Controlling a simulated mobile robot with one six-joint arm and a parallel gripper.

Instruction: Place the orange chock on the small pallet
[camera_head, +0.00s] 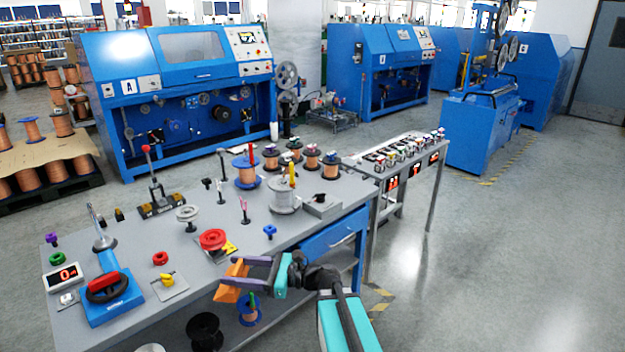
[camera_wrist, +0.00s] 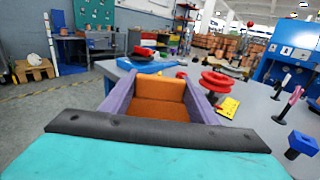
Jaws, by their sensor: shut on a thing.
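The orange chock (camera_head: 234,280) is in my gripper (camera_head: 247,278), beyond the front edge of the grey workbench in the head view. In the wrist view the chock (camera_wrist: 159,97) sits between the two purple fingers of my gripper (camera_wrist: 160,95), which are shut on it. It is held in the air, apart from the bench. A low wooden stand (camera_wrist: 33,70), which may be the small pallet, is on the floor at the far left of the wrist view. It is too small to tell for sure.
The workbench (camera_head: 130,225) carries a red wheel (camera_head: 213,240), a blue fixture with a red handle (camera_head: 108,295) and several spools. A large pallet (camera_head: 50,190) with copper spools stands at the left. Open floor (camera_head: 500,260) lies to the right.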

